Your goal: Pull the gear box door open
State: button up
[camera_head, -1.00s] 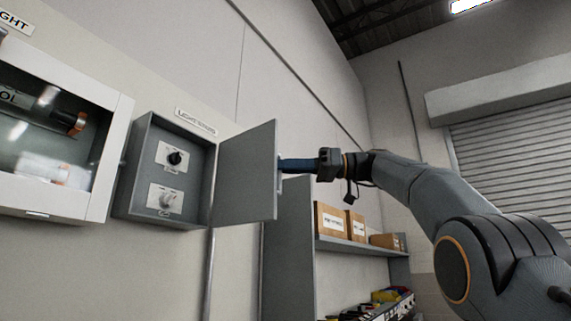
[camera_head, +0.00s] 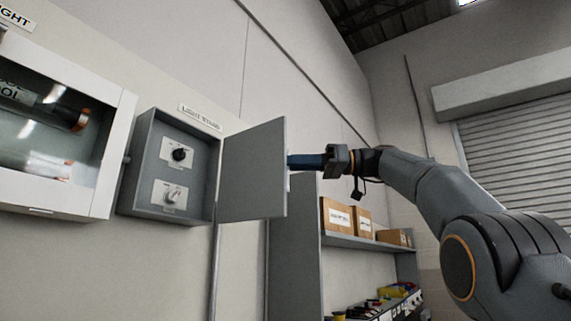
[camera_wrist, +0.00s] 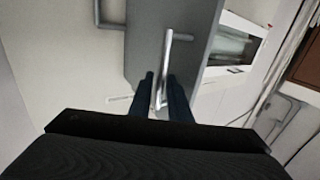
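The grey box (camera_head: 143,195) is on the wall at left centre in the head view, with two dial switches inside. Its door (camera_head: 250,172) stands wide open, hinged on the box's right side. My gripper (camera_head: 291,161) is at the door's outer face, near its free edge, and its blue fingers point at it. In the wrist view the metal bar handle (camera_wrist: 168,48) runs down between the two fingers of my gripper (camera_wrist: 161,77). The fingers lie on either side of the handle. Whether they press on it cannot be seen clearly. The door's face (camera_wrist: 192,30) is behind the handle.
A glass-fronted white case (camera_head: 100,195) hangs just left of the box. Behind the door is a grey shelf unit (camera_head: 345,240) with cardboard boxes (camera_head: 337,216) and small items. A roller shutter (camera_head: 515,150) is at the right. The space in front of the door looks free.

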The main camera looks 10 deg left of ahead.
jog(key=d, duration=0.7)
jog(key=shift+w+d, duration=0.4)
jog(key=shift+w, duration=0.05)
